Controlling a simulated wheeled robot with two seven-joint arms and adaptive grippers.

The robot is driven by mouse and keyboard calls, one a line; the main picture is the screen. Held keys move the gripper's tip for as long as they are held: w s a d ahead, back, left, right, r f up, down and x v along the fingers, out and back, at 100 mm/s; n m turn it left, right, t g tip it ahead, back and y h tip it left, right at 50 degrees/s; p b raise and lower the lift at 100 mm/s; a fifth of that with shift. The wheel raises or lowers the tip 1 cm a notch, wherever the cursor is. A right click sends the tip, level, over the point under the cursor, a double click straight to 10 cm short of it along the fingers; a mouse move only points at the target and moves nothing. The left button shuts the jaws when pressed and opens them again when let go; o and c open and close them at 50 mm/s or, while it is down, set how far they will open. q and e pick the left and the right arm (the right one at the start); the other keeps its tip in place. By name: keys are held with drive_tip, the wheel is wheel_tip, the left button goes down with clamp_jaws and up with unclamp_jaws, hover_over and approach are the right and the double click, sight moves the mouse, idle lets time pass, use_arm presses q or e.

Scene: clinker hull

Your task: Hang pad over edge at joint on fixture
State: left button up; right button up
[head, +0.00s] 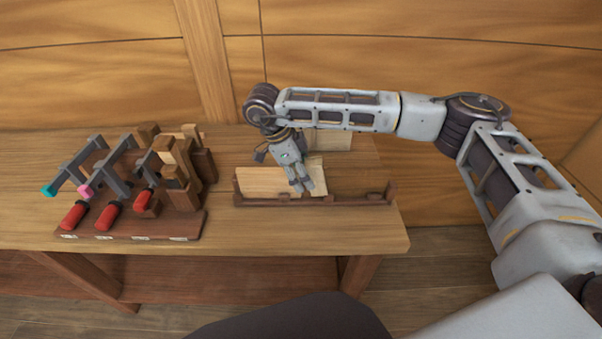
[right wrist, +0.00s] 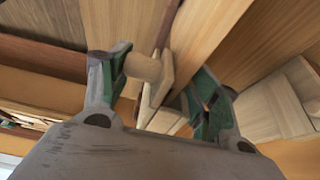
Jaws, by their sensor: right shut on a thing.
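My right gripper (head: 301,184) points down at the fixture (head: 330,201), a low dark brown rail with short end posts on the bench. Pale boards (head: 262,182) stand along the fixture, and the gripper is at the joint near their middle. In the right wrist view, my right gripper (right wrist: 158,90) is shut on a small pale wooden pad with a rounded knob (right wrist: 143,67). The pad is at the edge of the boards (right wrist: 208,40); whether it rests on that edge I cannot tell. In the head view the fingers hide most of the pad. My left gripper is not in view.
A rack of clamps (head: 110,180) with red handles stands on the left of the wooden bench (head: 330,238). Wooden blocks (head: 180,165) stand at its right end. A pale block (head: 333,140) sits behind the fixture. The bench front between rack and fixture is clear.

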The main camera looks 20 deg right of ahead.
drive_tip(key=shift+s+d+f, duration=0.15)
drive_tip(key=shift+d+f, duration=0.05)
drive_tip(key=shift+f, duration=0.05)
